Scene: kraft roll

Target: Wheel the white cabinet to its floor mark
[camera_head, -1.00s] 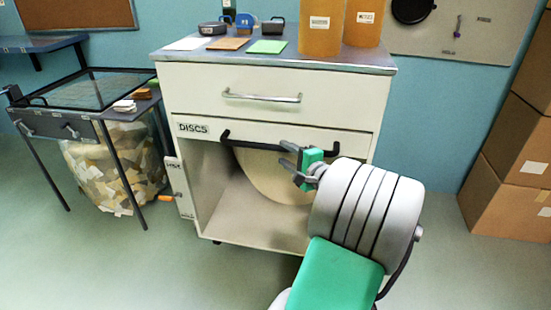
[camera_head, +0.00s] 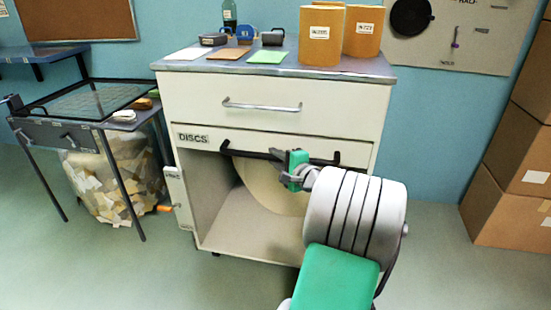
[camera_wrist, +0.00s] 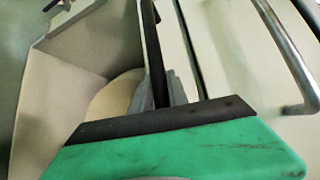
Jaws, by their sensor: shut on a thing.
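The white cabinet (camera_head: 262,124) stands at the middle of the head view, with an upper drawer and an open bay marked DISCS. A black bar handle (camera_head: 240,152) runs across the top of the bay. My gripper (camera_head: 280,162) is shut on this bar near its middle. In the wrist view the black bar (camera_wrist: 152,45) runs down between the grey fingers (camera_wrist: 166,92) of my gripper. A large pale disc (camera_head: 262,190) stands inside the bay, partly hidden by my arm. I see no floor mark in these views.
Brown canisters (camera_head: 321,38), a bottle (camera_head: 229,14) and small items stand on the cabinet top. A dark-legged table (camera_head: 60,130) with a bag of scraps (camera_head: 105,178) is at left. Cardboard boxes (camera_head: 512,205) stack at right. Floor between cabinet and boxes is clear.

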